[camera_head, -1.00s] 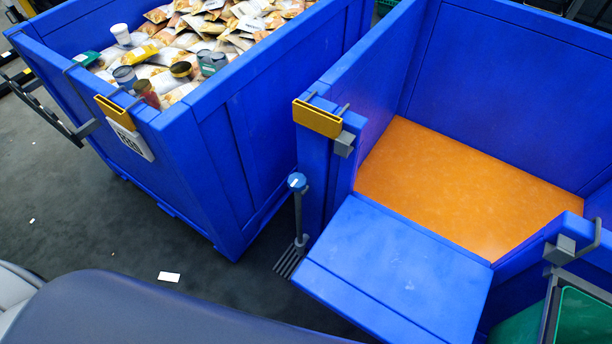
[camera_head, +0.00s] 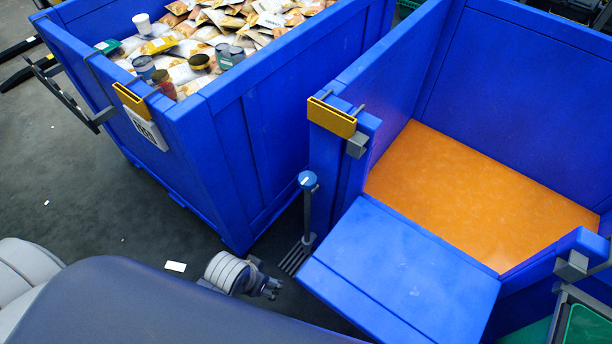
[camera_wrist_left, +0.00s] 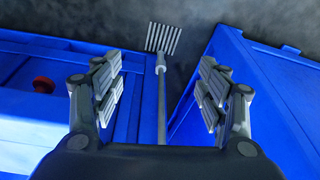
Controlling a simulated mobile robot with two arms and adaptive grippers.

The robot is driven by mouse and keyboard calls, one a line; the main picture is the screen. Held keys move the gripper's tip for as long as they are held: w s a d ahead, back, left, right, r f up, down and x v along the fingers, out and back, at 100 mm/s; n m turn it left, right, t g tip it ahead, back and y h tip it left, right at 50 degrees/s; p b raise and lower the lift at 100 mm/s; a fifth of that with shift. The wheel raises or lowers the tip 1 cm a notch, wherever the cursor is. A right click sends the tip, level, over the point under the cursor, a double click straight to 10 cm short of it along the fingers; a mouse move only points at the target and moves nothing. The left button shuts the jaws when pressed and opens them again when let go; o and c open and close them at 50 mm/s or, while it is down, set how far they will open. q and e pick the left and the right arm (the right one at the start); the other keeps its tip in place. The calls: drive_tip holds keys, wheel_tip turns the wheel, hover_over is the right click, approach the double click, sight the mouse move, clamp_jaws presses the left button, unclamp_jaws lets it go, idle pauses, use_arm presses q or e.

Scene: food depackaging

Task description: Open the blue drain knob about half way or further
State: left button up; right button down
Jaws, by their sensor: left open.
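The blue drain knob (camera_head: 307,180) is a small round cap with a white mark. It sits on top of a thin upright grey post (camera_head: 307,215) beside a slotted grey drain grate (camera_head: 297,257), between the two blue bins. My left gripper (camera_head: 274,288) is low in the head view, left of and below the knob in the picture, and apart from it. In the left wrist view its fingers (camera_wrist_left: 163,90) are open and empty, with the post (camera_wrist_left: 161,105) showing between them and the grate (camera_wrist_left: 163,38) beyond. I cannot make out the knob there. My right gripper is not in view.
A blue bin (camera_head: 230,120) full of packaged food stands left of the post. A blue bin (camera_head: 400,75) with an orange floor (camera_head: 465,190) and a lowered front flap (camera_head: 400,275) stands right. A red round thing (camera_wrist_left: 43,84) shows in the wrist view.

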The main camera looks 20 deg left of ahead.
use_arm(q)
drive_tip(key=w+d+r+m+t+h, duration=0.1)
drive_tip(key=w+d+r, duration=0.15)
drive_tip(key=r, duration=0.35)
drive_tip(key=w+d+r+m+h, duration=0.1)
drive_tip(key=w+d+r, duration=0.15)
drive_tip(key=r, duration=0.35)
drive_tip(key=w+d+m+h, duration=0.1)
drive_tip(key=w+d+m, duration=0.1)
drive_tip(key=w+d, duration=0.1)
drive_tip(key=w+d+m+h, duration=0.1)
drive_tip(key=w+d+m, duration=0.1)
drive_tip(key=w+d, duration=0.1)
drive_tip(key=w+d+m+g, duration=0.1)
drive_tip(key=w+d+m, duration=0.1)
drive_tip(key=w+d, duration=0.1)
drive_tip(key=shift+w+r+h, duration=0.2)
drive_tip(key=shift+w+h, duration=0.2)
drive_tip(key=shift+w, duration=0.45)
drive_tip(key=w+a, duration=0.4)
drive_tip(key=n+y, duration=0.2)
approach(307, 178)
drive_tip(key=b+x, duration=0.1)
drive_tip(key=x, duration=0.8)
drive_tip(key=shift+r, duration=0.1)
drive_tip(key=shift+c, duration=0.6)
drive_tip(key=c, duration=0.9)
